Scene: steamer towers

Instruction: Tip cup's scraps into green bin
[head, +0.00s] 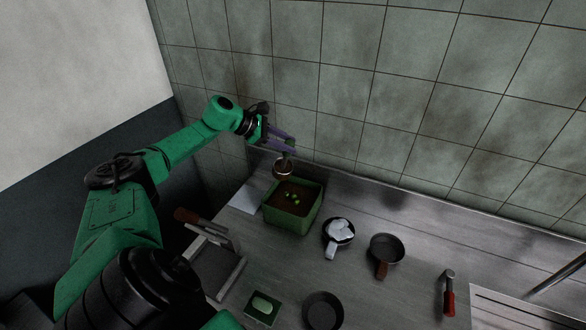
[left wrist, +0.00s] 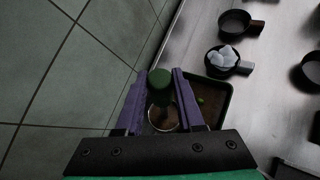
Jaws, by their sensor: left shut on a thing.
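The green bin (head: 311,212) stands on the steel counter near the wall, with dark brown contents and a few small green scraps (head: 291,197) in it. Its dark rim shows in the left wrist view (left wrist: 229,103). My left gripper (head: 288,144) is shut on the cup, high above the bin's back left part. The small round cup (head: 283,173) hangs below the fingers; its rim also shows in the left wrist view (left wrist: 163,128). A green end of its handle (left wrist: 158,80) sits between the purple fingers. I cannot tell what is inside the cup. My right gripper is out of view.
A pan with white pieces (head: 340,231) and an empty brown-handled pan (head: 387,246) stand right of the bin. A dark round bowl (head: 323,311), a green soap dish (head: 262,307) and a grey rack (head: 230,278) are nearer. A red-handled tool (head: 449,300) lies right. The tiled wall is close behind.

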